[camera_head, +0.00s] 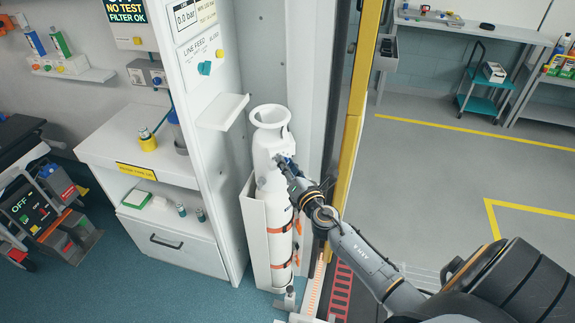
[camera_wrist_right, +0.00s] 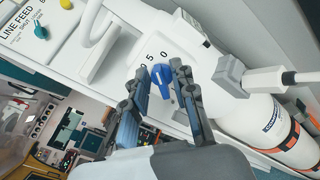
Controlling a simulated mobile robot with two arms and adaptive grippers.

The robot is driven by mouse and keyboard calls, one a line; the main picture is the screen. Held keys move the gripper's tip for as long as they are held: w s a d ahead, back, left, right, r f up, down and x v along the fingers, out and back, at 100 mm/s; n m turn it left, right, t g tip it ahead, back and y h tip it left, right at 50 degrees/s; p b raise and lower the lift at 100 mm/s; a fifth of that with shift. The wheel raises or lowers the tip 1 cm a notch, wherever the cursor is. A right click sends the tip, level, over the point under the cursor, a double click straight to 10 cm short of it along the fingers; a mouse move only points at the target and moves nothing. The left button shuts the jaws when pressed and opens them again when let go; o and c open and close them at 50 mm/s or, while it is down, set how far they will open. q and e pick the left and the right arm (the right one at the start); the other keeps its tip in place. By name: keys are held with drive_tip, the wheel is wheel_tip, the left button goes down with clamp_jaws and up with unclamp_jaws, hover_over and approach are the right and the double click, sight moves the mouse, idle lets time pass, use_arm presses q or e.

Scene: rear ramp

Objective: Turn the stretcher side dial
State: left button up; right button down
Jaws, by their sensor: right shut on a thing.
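A blue dial (camera_wrist_right: 161,76) sits on a white face with the printed numbers 5 and 0 beside it. This face is at the top of a white gas cylinder (camera_head: 270,150), which stands upright in a white holder; I see no stretcher carrying it. My right gripper (camera_head: 285,163) reaches the cylinder's upper part from the right. In the right wrist view, my right gripper (camera_wrist_right: 160,72) has its two fingers on either side of the dial and is shut on it. The dial is hidden behind the gripper in the head view. My left gripper is not in view.
A white cabinet (camera_head: 190,150) with a small shelf (camera_head: 222,111) stands left of the cylinder. A yellow post (camera_head: 361,90) rises close behind my right arm. Orange straps (camera_head: 281,228) circle the cylinder. Grey floor (camera_head: 430,160) to the right is clear.

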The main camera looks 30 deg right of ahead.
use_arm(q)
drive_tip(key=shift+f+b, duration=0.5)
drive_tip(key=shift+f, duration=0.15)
use_arm(e)
drive_tip(key=shift+a+f+m, duration=0.1)
drive_tip(key=shift+a+m, duration=0.05)
drive_tip(key=shift+m, duration=2.05)
drive_tip(key=c, duration=1.5)
unclamp_jaws()
drive_tip(key=shift+o, duration=0.2)
drive_tip(key=shift+a, duration=0.15)
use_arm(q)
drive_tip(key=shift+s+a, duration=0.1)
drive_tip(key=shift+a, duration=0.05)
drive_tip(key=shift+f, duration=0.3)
use_arm(e)
drive_tip(key=s+a, duration=0.2)
drive_tip(key=s, duration=0.9)
drive_tip(key=shift+s, duration=0.35)
